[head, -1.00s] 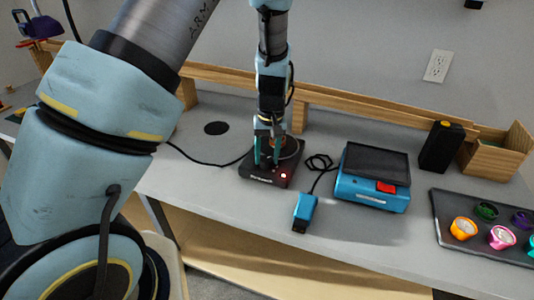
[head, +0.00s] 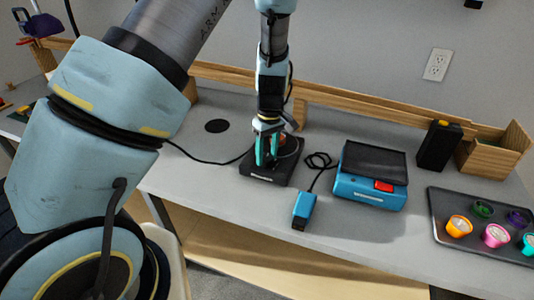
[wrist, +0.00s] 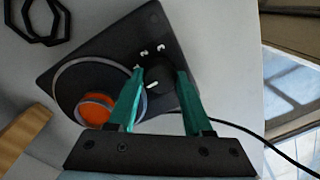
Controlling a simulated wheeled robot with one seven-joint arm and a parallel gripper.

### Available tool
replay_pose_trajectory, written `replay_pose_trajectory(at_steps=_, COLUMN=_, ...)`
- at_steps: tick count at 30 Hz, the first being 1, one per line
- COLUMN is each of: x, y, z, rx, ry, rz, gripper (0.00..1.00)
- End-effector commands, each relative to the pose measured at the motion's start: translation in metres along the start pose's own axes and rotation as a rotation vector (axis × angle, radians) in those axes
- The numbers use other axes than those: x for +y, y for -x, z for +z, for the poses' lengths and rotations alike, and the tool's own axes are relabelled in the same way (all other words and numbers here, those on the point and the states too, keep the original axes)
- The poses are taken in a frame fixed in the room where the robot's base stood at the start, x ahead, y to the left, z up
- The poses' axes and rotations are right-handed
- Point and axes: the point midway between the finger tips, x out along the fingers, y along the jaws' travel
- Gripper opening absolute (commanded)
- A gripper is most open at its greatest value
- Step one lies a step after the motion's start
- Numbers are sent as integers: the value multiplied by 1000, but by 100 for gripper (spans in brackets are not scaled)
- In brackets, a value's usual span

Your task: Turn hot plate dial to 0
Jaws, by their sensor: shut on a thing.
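The hot plate (head: 284,176) is a flat black box on the grey table, in the middle of the head view. In the wrist view the hot plate (wrist: 165,45) shows a black round dial (wrist: 159,80) with a short white mark pointing to the left and slightly down. My gripper (head: 267,164) reaches down over the front of the hot plate. In the wrist view its teal fingers (wrist: 160,75) are shut on the dial, one on each side. No printed number on the dial can be read. In the head view the fingers hide the dial.
A round container with orange contents (wrist: 97,110) stands on the heating disc beside my fingers. A blue device (head: 370,190) with a red button and a small blue block (head: 304,209) lie to the right. A tray of colored cups (head: 436,215) is farther right. Cables run on the table.

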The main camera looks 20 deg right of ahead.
Motion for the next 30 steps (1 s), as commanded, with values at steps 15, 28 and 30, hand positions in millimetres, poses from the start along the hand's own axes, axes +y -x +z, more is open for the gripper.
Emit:
replay_pose_trajectory(at_steps=15, x=1, y=1, z=-1, rx=2, ry=5, rz=2, gripper=65)
replay_pose_trajectory(at_steps=28, x=1, y=2, z=0, rx=1, ry=3, rz=2, gripper=80)
replay_pose_trajectory(at_steps=30, x=1, y=6, z=0, rx=2, ry=2, rz=3, gripper=80)
